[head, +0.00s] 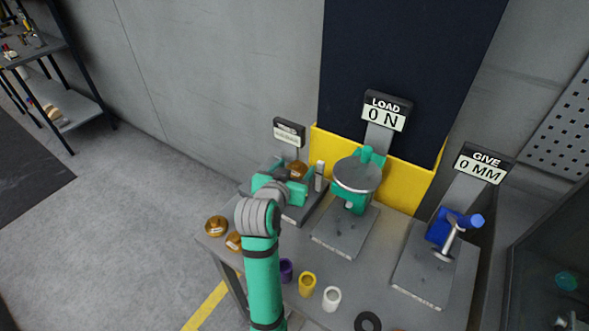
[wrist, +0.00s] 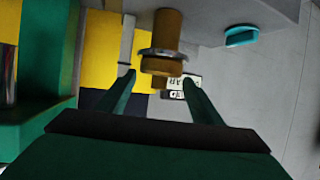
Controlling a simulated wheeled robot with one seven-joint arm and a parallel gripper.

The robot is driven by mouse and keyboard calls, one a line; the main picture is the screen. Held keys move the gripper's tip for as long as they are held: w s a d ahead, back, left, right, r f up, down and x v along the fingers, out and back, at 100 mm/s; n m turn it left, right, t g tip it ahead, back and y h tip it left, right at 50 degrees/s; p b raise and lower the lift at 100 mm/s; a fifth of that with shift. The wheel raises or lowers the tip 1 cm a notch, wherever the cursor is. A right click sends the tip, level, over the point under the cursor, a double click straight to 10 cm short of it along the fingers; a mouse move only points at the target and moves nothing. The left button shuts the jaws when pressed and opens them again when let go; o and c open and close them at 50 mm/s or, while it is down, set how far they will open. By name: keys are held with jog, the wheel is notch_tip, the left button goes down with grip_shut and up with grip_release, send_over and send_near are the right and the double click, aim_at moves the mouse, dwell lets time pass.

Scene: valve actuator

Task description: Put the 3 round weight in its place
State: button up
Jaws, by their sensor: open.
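Three brass-brown round weights show in the head view. A third brown piece (head: 298,169) is just beyond my gripper, at the left station. In the wrist view a brass stepped knob (wrist: 165,35) with a grey collar stands ahead, between the finger lines. I cannot tell whether it is that third piece. My gripper (wrist: 160,79) is open with nothing visibly clamped. In the head view my gripper (head: 303,186) is over the left station, its fingertips unclear.
A green stand with a grey dish (head: 357,174) is at centre, under a LOAD 0 N display (head: 386,111). A blue device (head: 446,228) is at right, under a GIVE 0 MM display. Purple, yellow (head: 307,284) and white (head: 331,299) cups and a black ring (head: 367,322) are in front.

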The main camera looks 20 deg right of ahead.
jog(key=shift+r, duration=0.2)
jog(key=v, duration=1.2)
